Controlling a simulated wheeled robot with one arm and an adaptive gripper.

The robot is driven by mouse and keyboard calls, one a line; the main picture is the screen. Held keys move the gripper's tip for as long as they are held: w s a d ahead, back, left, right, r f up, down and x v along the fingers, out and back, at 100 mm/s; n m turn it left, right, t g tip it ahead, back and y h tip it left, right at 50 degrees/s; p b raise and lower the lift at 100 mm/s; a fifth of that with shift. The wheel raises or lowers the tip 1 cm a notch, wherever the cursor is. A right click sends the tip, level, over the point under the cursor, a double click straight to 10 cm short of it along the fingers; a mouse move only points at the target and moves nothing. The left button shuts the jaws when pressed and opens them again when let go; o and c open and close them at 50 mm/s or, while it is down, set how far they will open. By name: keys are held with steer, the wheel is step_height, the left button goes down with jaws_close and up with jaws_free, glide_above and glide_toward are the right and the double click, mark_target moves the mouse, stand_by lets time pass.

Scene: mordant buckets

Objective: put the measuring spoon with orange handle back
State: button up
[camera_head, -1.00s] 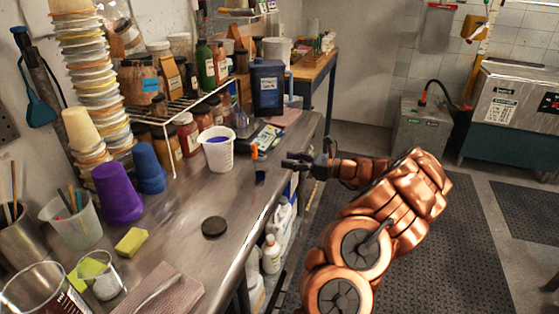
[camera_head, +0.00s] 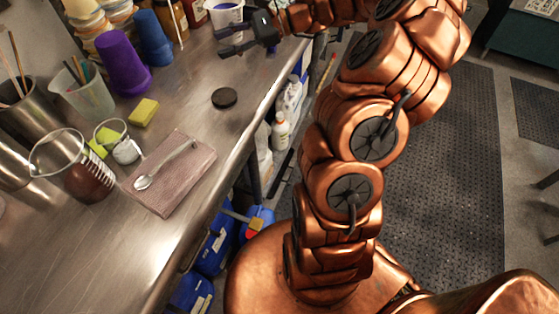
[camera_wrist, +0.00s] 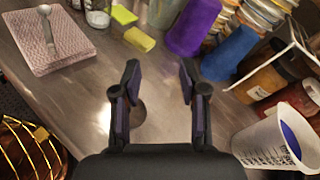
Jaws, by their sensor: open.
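I do not see an orange-handled measuring spoon in either current view. The only spoon in sight is a plain metal one (camera_head: 165,166) lying on a folded pinkish cloth (camera_head: 182,190); the wrist view shows that metal spoon (camera_wrist: 46,28) too, and no orange on it. My gripper (camera_head: 222,43) is open and empty above the far part of the steel counter. In the wrist view its two fingers (camera_wrist: 159,75) are spread apart with bare counter between them.
A white tub with blue contents (camera_wrist: 270,145) stands right of my gripper in the wrist view. A black disc (camera_head: 224,97), yellow sponge (camera_head: 143,112), purple cup (camera_head: 122,62), blue cup (camera_head: 153,38) and glass beaker (camera_head: 75,168) stand on the counter. Bare steel lies around the disc.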

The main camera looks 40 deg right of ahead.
steer(key=s+a+f+n+g+h, duration=0.1)
steer(key=s+a+n+g+h, duration=0.3)
steer(key=s+a+n+g, duration=0.85)
steer(key=s+d+f+n+t+h, duration=0.1)
steer(key=s+f+n+t+h, duration=0.1)
steer(key=s, duration=0.9)
steer(key=s+f+n+t+h, duration=0.2)
steer(key=s+h, duration=0.5)
steer(key=s, duration=0.4)
steer(key=shift+d+f+n, duration=0.4)
steer(key=shift+f+n, duration=0.3)
steer(key=shift+n, duration=0.55)
steer(key=shift+r+p, duration=0.5)
